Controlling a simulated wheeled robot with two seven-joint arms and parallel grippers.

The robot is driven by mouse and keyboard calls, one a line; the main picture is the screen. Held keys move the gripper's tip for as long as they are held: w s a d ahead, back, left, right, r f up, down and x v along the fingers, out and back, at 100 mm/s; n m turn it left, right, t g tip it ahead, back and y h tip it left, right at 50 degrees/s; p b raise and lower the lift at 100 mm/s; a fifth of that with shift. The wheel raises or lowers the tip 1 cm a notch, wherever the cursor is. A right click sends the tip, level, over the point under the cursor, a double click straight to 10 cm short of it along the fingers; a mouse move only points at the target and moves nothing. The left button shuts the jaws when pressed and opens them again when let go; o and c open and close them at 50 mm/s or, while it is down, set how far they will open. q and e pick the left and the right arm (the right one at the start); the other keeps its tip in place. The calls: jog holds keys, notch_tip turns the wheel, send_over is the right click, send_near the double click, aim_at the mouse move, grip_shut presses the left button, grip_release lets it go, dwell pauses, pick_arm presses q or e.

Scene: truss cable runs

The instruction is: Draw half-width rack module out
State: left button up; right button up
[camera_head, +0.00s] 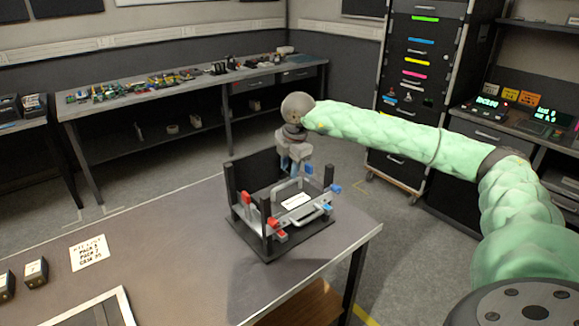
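A small black rack (239,222) with upright corner posts stands on the table. A grey half-width module (279,215) sits inside it, with a white label (296,201) and a bar handle (307,214) at its front. Red latches (273,223) are on the left side and blue latches (335,188) on the right. My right gripper (292,172) points down at the rack's back part, over the module's rear. Its fingertips are small and partly lost among the rack parts, so its opening and any contact are unclear. My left gripper is out of view.
The rack stands near the right edge of the grey table (180,270). A printed card (89,252), two small dark blocks (36,272) and a pale-edged frame (90,310) lie to the left. The table between is clear. A cluttered bench (190,85) and a drawer cabinet (411,90) stand behind.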

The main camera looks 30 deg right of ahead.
aim_at(287, 183)
jog(key=shift+w+f, duration=0.1)
jog(key=shift+f, duration=0.45)
jog(key=shift+w+f+p, duration=0.25)
jog(key=shift+f+p, duration=0.35)
jog(key=shift+f, duration=0.5)
jog(key=f, duration=0.2)
jog(key=shift+w+a+f+p, duration=0.1)
jog(key=shift+w+f+p, duration=0.2)
jog(key=shift+f+p, duration=0.1)
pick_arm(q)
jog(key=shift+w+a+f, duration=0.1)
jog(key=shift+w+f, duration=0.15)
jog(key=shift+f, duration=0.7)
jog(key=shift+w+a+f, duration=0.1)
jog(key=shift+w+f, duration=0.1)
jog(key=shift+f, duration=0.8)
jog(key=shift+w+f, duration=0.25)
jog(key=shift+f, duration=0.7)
pick_arm(e)
jog(key=shift+w+f, duration=0.15)
jog(key=shift+f, duration=0.65)
grip_shut()
